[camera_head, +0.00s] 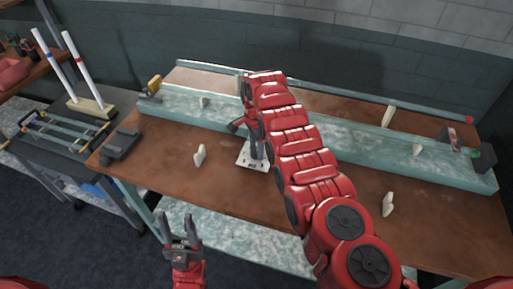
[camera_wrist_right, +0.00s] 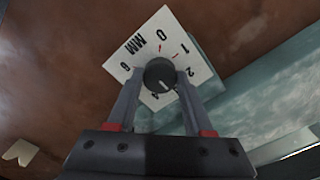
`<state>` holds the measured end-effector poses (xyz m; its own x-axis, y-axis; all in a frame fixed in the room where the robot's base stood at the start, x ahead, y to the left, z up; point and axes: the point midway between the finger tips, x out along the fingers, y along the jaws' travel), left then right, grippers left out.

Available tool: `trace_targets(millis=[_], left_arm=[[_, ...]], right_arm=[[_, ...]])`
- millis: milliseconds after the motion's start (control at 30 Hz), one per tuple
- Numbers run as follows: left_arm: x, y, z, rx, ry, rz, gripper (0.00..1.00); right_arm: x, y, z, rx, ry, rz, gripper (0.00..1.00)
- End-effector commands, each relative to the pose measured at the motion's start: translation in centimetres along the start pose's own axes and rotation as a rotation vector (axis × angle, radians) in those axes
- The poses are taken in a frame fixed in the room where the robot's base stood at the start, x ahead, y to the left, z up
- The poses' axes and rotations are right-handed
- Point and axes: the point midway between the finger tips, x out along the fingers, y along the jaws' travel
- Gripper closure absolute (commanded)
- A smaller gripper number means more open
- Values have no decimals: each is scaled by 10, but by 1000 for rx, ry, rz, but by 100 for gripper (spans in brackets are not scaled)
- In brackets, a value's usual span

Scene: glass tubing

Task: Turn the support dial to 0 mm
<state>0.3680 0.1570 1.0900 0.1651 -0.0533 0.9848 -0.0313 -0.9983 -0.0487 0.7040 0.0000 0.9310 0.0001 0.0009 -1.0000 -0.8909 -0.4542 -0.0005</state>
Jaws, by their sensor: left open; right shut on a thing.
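The support dial is a white plate (camera_wrist_right: 138,52) with a round black knob (camera_wrist_right: 160,76) in its middle, seen in the right wrist view. The plate carries 0, 1, 2, 4, 6 and MM, with small red marks near 0 and 1. Which number the knob points to is too small to tell. My right gripper (camera_wrist_right: 159,80) is shut on the knob, one finger on each side. In the head view the plate (camera_head: 246,160) lies on the brown bench, partly hidden by my right arm. My left gripper (camera_head: 181,222) is open and empty in front of the bench.
A long pale green rail (camera_head: 340,131) runs along the bench (camera_head: 330,190) behind the dial. Several cream supports stand about, one (camera_head: 199,155) left of the dial. A glass tube (camera_head: 335,93) lies along the back. A side cart with tubes (camera_head: 62,135) is at left.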

Motion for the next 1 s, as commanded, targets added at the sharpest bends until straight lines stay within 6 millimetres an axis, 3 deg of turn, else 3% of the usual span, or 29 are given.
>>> trace_targets(millis=[33, 100, 533, 1000], left_arm=[[0, 0, 0, 0, 0, 0, 50], [0, 0, 0, 0, 0, 0, 50], [-5, 0, 1, 0, 0, 0, 50], [-35, 2, 6, 0, 0, 0, 50]], right_arm=[[0, 0, 0, 0, 0, 0, 89], [0, 0, 0, 0, 0, 0, 100], [2, 0, 0, -88, 0, 2, 100], [5, 0, -1, -486, 1, 2, 100]])
